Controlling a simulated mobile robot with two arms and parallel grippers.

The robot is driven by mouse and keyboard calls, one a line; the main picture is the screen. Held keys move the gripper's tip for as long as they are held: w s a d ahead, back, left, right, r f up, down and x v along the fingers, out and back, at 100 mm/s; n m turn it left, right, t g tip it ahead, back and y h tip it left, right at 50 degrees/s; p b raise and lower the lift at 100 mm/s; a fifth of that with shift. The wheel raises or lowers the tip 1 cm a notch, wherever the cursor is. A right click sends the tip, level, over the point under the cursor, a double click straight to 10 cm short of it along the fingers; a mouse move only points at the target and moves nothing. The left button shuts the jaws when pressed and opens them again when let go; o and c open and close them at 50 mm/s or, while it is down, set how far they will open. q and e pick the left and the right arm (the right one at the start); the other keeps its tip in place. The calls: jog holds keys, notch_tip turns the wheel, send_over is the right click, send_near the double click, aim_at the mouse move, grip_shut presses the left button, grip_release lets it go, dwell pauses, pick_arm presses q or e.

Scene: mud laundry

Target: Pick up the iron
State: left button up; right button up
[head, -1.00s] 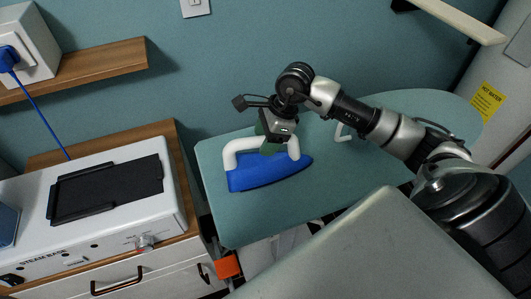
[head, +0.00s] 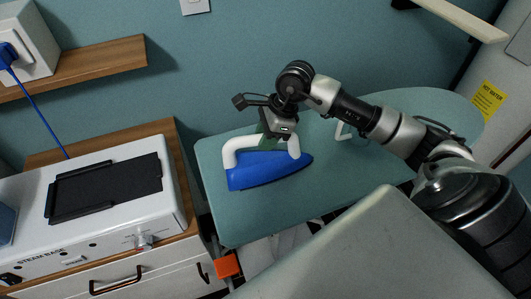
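The iron (head: 268,170) has a blue body and a white arched handle. It rests on the left part of the teal ironing board (head: 225,215), its pointed end to the right. My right gripper (head: 267,141) is over the iron from above, with its green fingers at the middle of the white handle. The fingers look closed on the handle, though the gripper body hides part of the grip. The iron still appears to sit on the board. My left gripper is not in view.
A white steam base (head: 110,235) with a dark pad stands on a wooden-topped cabinet at left. A wooden shelf (head: 100,68) holds a white box (head: 30,45) with a blue cord. A white handle-like piece (head: 342,131) is behind my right arm. The board's front is clear.

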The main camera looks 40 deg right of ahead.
jog(key=shift+c, duration=1.1)
jog(key=shift+w+r, duration=0.15)
grip_shut()
jog(key=shift+r+p, duration=0.35)
jog(key=shift+p, duration=0.3)
jog(key=shift+d+r, duration=0.1)
notch_tip(320, 180, up, 3)
jog(key=shift+r+b, duration=0.2)
jog(key=shift+b, duration=0.65)
jog(key=s+d+r+b, duration=0.7)
jog(key=s+b, duration=0.2)
jog(key=shift+s, duration=0.2)
